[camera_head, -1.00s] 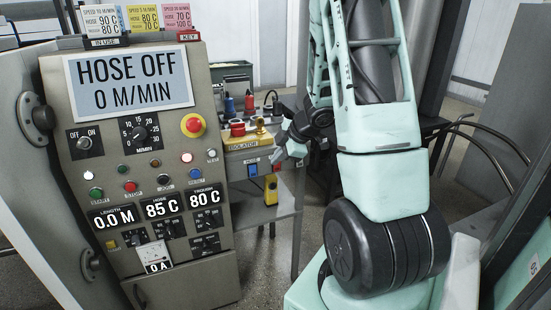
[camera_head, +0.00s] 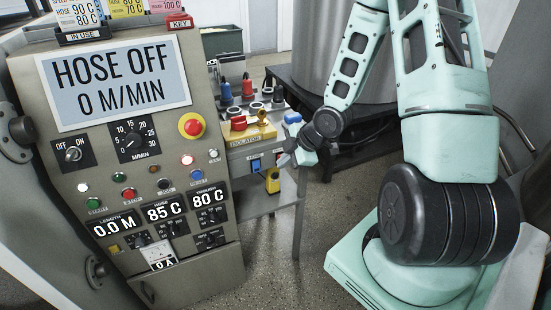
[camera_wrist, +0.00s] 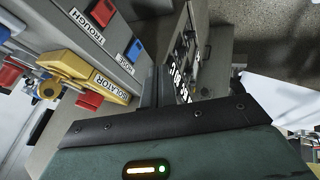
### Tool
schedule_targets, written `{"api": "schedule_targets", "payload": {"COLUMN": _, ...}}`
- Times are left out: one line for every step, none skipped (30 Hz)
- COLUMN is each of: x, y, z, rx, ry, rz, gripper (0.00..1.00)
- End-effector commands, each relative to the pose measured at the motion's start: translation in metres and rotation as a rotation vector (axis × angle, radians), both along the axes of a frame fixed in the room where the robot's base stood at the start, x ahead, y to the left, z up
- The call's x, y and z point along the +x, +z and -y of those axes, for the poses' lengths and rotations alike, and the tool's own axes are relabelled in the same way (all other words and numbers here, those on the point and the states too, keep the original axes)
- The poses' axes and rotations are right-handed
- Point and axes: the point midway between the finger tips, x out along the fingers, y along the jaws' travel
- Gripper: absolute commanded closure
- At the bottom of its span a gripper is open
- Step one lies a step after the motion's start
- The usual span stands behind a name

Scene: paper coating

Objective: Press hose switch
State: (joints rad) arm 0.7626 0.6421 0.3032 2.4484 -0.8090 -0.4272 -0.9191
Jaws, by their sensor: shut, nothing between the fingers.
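The blue hose switch (camera_head: 256,164) is on the front of the grey box below the yellow isolator plate. It also shows in the wrist view (camera_wrist: 132,49), beside its HOSE label. My gripper (camera_head: 285,158) is shut and empty, just right of the hose switch in the head view. In the wrist view its dark fingers (camera_wrist: 157,88) point past the lower right of the switch; I cannot see contact. The control panel display (camera_head: 118,82) reads HOSE OFF, 0 M/MIN.
The red trough switch (camera_wrist: 102,12) sits beside the hose switch. The isolator (camera_head: 252,136) with its red block is just above. A yellow item (camera_head: 272,180) hangs below the switches. The control panel (camera_head: 150,262) stands close at left; a large metal drum (camera_head: 310,45) is behind.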

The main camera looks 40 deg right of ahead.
Motion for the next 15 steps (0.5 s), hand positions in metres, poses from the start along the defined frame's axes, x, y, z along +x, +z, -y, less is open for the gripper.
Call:
{"api": "schedule_targets", "payload": {"x": 0.000, "y": 0.000, "z": -0.002, "rx": 0.001, "ry": 0.004, "rz": -0.001, "gripper": 1.00}}
{"api": "schedule_targets", "payload": {"x": 0.000, "y": 0.000, "z": -0.003, "rx": 0.001, "ry": 0.004, "rz": -0.001, "gripper": 1.00}}
{"api": "schedule_targets", "payload": {"x": 0.000, "y": 0.000, "z": -0.003, "rx": 0.001, "ry": 0.005, "rz": -0.002, "gripper": 1.00}}
{"api": "schedule_targets", "payload": {"x": 0.000, "y": 0.000, "z": -0.003, "rx": 0.001, "ry": 0.005, "rz": -0.002, "gripper": 1.00}}
{"api": "schedule_targets", "payload": {"x": 0.000, "y": 0.000, "z": -0.003, "rx": 0.000, "ry": 0.004, "rz": -0.002, "gripper": 1.00}}
{"api": "schedule_targets", "payload": {"x": 0.000, "y": -0.001, "z": -0.003, "rx": 0.000, "ry": 0.004, "rz": -0.002, "gripper": 1.00}}
{"api": "schedule_targets", "payload": {"x": 0.000, "y": -0.001, "z": -0.002, "rx": 0.000, "ry": 0.004, "rz": -0.002, "gripper": 1.00}}
{"api": "schedule_targets", "payload": {"x": 0.000, "y": -0.001, "z": -0.002, "rx": 0.000, "ry": 0.004, "rz": -0.002, "gripper": 1.00}}
{"api": "schedule_targets", "payload": {"x": 0.000, "y": -0.001, "z": -0.002, "rx": 0.000, "ry": 0.004, "rz": -0.002, "gripper": 1.00}}
{"api": "schedule_targets", "payload": {"x": 0.000, "y": -0.001, "z": -0.002, "rx": 0.000, "ry": 0.004, "rz": -0.002, "gripper": 1.00}}
{"api": "schedule_targets", "payload": {"x": 0.000, "y": -0.001, "z": -0.003, "rx": 0.000, "ry": 0.004, "rz": -0.002, "gripper": 1.00}}
{"api": "schedule_targets", "payload": {"x": 0.001, "y": -0.003, "z": -0.003, "rx": 0.001, "ry": 0.004, "rz": -0.001, "gripper": 1.00}}
{"api": "schedule_targets", "payload": {"x": 0.002, "y": -0.004, "z": -0.004, "rx": 0.001, "ry": 0.005, "rz": -0.002, "gripper": 1.00}}
{"api": "schedule_targets", "payload": {"x": 0.003, "y": -0.006, "z": -0.004, "rx": 0.002, "ry": 0.006, "rz": -0.002, "gripper": 1.00}}
{"api": "schedule_targets", "payload": {"x": 0.005, "y": -0.010, "z": -0.005, "rx": 0.002, "ry": 0.006, "rz": -0.002, "gripper": 1.00}}
